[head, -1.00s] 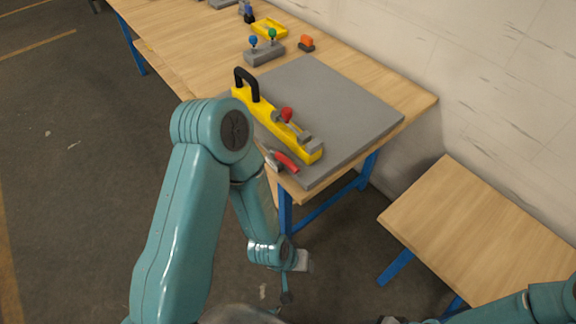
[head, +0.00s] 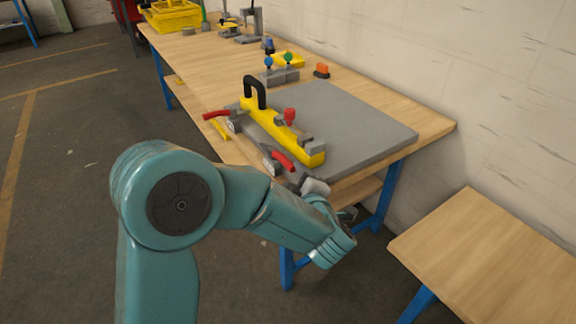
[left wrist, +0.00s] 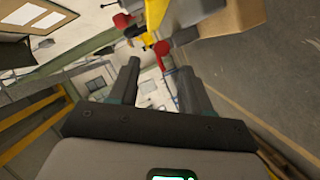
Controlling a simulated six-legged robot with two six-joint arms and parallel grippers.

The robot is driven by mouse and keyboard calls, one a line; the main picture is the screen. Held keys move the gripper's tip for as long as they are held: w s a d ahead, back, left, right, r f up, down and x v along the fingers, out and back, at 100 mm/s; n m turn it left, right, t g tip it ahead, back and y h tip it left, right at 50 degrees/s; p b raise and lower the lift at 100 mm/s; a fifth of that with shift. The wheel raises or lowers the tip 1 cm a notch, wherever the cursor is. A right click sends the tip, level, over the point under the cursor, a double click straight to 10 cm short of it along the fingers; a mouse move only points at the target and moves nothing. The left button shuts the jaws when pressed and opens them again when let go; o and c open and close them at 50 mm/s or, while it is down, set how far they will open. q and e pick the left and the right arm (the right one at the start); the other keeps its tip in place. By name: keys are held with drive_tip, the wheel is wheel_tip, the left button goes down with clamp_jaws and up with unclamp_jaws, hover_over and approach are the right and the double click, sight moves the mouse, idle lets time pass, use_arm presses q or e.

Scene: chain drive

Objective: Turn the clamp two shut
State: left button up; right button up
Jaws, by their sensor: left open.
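I cannot tell which is clamp two. My left gripper (head: 348,213) is below and to the right of the near clamp, apart from it. In the left wrist view its fingers (left wrist: 158,72) are open and empty, with red parts (left wrist: 162,48) and the yellow fixture (left wrist: 155,12) beyond. My right gripper is out of view.
The wooden table (head: 432,120) holds a grey block with blue and green knobs (head: 278,77), an orange-topped block (head: 321,70) and yellow trays (head: 172,16) farther back. Another wooden table (head: 490,255) stands at the right. Open floor lies at the left.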

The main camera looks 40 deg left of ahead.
sight(289, 167)
use_arm(q)
drive_tip(key=x, duration=0.8)
drive_tip(key=shift+w+a, duration=0.25)
drive_tip(key=shift+a, duration=0.05)
clamp_jaws()
